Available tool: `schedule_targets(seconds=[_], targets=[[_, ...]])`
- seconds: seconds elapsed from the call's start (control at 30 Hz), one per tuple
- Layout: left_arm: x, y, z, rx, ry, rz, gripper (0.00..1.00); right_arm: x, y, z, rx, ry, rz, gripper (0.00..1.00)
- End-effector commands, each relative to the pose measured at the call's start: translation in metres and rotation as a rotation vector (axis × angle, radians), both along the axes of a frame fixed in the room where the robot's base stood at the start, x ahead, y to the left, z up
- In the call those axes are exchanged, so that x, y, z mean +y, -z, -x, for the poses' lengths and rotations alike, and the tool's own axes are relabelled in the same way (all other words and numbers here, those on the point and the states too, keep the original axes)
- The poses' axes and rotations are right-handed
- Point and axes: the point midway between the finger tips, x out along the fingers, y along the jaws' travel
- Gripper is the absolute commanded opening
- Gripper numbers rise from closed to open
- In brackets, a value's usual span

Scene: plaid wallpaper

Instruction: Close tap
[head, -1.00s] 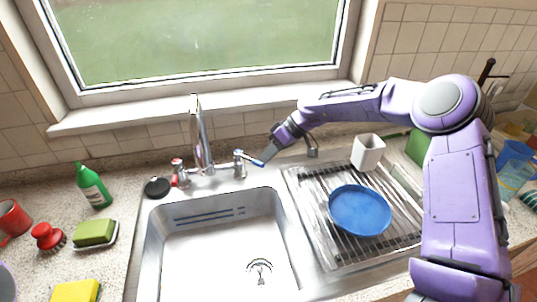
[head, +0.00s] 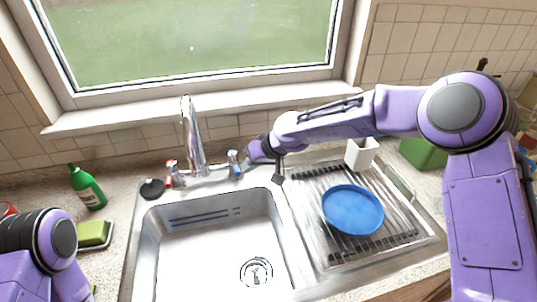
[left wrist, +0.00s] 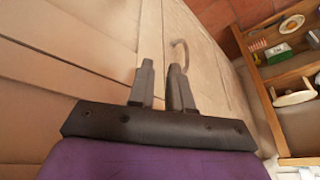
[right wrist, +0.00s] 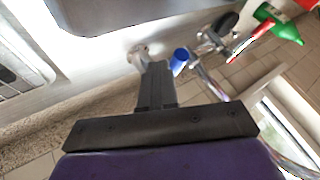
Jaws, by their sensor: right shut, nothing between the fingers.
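The chrome tap (head: 193,135) stands behind the sink, with a blue-marked handle (head: 234,163) on its right and a red-marked handle (head: 171,178) on its left. My right gripper (head: 254,153) is beside the blue handle, on its right. In the right wrist view its fingers (right wrist: 157,68) are together and empty, and the blue handle tip (right wrist: 180,56) is just right of the fingertips; I cannot tell whether they touch. My left gripper (left wrist: 160,66) shows a gap between its fingers in the left wrist view, with nothing held. It is hidden in the head view.
The steel sink (head: 215,245) is empty. A blue plate (head: 352,209) and a white cup (head: 361,153) are on the drainboard at right. A green bottle (head: 87,187) and a green sponge (head: 94,234) are at left. A black stopper (head: 152,188) lies near the red handle.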

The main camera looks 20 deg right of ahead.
Motion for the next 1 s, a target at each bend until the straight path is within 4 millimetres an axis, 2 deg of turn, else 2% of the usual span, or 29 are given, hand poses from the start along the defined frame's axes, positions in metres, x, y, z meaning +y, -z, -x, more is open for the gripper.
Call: schedule_targets(seconds=[0.73, 0.87, 1.0], targets=[[0.0, -0.002, 0.0, 0.0, 0.0, 0.0, 0.19, 0.002, -0.001, 0.001, 0.0, 0.002, 0.0, 0.0], [0.0, 0.003, 0.0, 0.0, 0.0, 0.0, 0.19, -0.007, -0.013, 0.007, -0.003, 0.003, -0.001, 0.0], [0.0, 0.012, 0.0, 0.0, 0.0, 0.0, 0.19, -0.025, -0.038, 0.02, -0.005, 0.001, -0.001, 0.0]])
